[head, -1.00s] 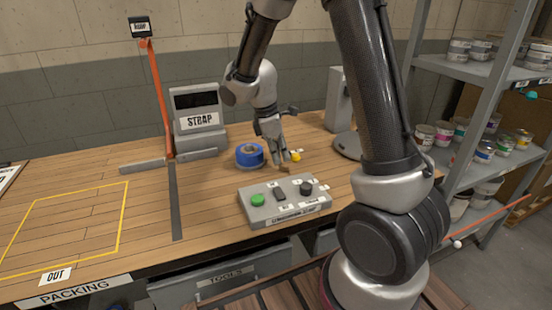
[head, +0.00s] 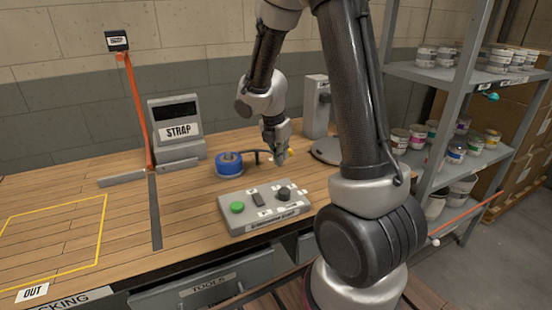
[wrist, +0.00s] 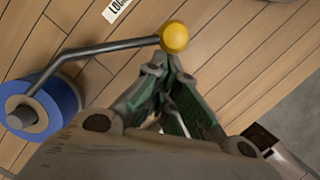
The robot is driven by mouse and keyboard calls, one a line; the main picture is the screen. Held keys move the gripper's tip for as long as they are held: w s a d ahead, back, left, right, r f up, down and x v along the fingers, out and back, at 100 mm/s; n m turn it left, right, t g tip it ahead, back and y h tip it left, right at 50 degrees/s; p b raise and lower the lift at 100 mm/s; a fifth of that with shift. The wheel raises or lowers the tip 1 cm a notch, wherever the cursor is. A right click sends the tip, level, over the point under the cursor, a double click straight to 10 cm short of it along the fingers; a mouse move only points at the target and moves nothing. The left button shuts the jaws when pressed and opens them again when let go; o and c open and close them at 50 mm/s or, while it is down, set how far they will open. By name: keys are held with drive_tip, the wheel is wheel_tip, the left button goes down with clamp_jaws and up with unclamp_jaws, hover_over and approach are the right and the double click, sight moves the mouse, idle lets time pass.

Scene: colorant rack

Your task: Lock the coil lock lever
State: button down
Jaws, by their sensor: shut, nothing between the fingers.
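The coil lock lever (wrist: 100,47) is a bent grey rod running from the hub of the blue coil (wrist: 48,103) to a round yellow knob (wrist: 173,37). In the head view the blue coil (head: 229,164) lies on the bench and the yellow knob (head: 291,153) shows just right of my gripper (head: 281,160). In the wrist view my gripper (wrist: 166,66) is shut and empty, its tips close beside the knob. I cannot tell whether they touch it. A partly cut-off label starting "LOC" (wrist: 117,9) lies beyond the rod.
A control box (head: 264,208) with a green button and dark knob stands in front of the coil. The STRAP unit (head: 177,130) is behind left, and a grey stand (head: 317,110) is behind right.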

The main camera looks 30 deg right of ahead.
drive_tip(key=shift+w+d, duration=0.25)
drive_tip(key=shift+d, duration=0.2)
idle(0.3)
